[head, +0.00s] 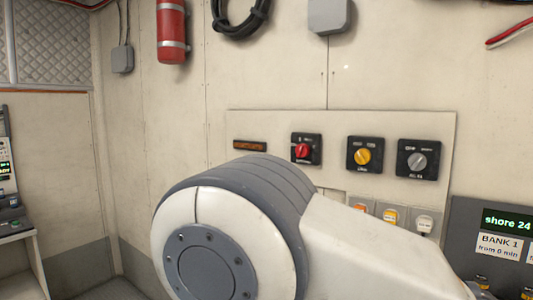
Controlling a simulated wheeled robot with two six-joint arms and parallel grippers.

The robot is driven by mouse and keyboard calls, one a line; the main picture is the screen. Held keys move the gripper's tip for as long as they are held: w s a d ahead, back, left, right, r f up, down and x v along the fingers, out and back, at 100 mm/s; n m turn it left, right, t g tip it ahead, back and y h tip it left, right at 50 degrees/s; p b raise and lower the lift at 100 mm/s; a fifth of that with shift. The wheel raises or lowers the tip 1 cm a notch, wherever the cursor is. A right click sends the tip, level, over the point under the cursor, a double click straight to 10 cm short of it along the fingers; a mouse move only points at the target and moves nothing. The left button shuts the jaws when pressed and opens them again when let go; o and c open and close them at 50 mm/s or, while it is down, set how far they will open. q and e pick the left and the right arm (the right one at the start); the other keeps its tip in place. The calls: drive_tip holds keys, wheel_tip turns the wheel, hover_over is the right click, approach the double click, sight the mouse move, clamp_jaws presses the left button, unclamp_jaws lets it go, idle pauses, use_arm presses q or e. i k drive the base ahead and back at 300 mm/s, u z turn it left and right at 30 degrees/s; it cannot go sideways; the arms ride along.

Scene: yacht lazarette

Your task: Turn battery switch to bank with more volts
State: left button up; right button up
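A pale panel (279,125) on the wall carries three black rotary switches. The left one has a red knob (303,151), the middle one a yellow knob (362,156), and the right one a grey knob (418,161). Their markings are too small to read surely. A dark display box (465,215) at the right edge reads "shore 24", cut off by the frame. No bank voltage is legible. One of my arm's links fills the lower middle. Neither gripper is in view.
A small amber display (249,146) sits left of the switches. Small tags (390,216) below them are partly hidden by my arm. A red extinguisher (171,32), a coiled black hose (240,17) and a grey box (328,15) hang above. Equipment (8,180) stands at far left.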

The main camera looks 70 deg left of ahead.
sight(302, 150)
drive_tip(key=u, duration=0.45)
drive_tip(key=k, duration=0.15)
drive_tip(key=u, duration=1.35)
